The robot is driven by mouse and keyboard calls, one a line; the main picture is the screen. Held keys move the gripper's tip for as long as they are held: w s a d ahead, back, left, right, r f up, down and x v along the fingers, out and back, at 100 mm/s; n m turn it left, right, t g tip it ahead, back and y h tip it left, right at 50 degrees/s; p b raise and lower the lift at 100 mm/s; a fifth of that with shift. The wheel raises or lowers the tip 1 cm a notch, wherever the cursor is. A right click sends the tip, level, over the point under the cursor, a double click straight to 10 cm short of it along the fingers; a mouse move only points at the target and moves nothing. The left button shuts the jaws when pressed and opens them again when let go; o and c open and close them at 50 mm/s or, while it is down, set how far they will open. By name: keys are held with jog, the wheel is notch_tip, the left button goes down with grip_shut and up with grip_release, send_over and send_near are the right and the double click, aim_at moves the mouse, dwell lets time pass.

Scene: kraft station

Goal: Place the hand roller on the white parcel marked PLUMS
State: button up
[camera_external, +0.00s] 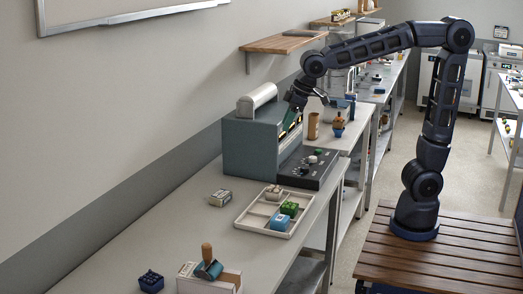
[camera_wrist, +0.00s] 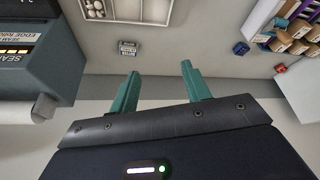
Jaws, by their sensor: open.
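The hand roller (camera_external: 208,265), teal with an upright wooden handle, is at the front of the bench in the external view. It appears to rest on a white parcel (camera_external: 187,284), whose marking is too small to read. I cannot tell whether this parcel is the one marked PLUMS. My gripper (camera_wrist: 158,80) is open and empty in the wrist view, with its two teal fingers apart. In the external view my arm's end is up at the grey-teal machine, well away from the roller, and its fingers are hard to make out.
The machine (camera_external: 248,150) with a white roll stands by the wall. A divided tray (camera_external: 247,219) holds green and blue items. A small parcel (camera_external: 220,198) lies beside it, and a dark blue block (camera_external: 151,281) sits left of the roller. Bare bench lies between.

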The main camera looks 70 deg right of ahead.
jog(key=s+d+f+m, duration=0.2)
jog(key=s+d+f, duration=0.1)
jog(key=s+d, duration=0.7)
jog(key=s+d+f+m+h, duration=0.1)
jog(key=s+d+f+m, duration=0.1)
jog(key=s+d, duration=0.9)
jog(key=shift+s+d+f+h, duration=0.15)
jog(key=shift+s+f+h, duration=0.15)
jog(key=shift+s+f, duration=0.25)
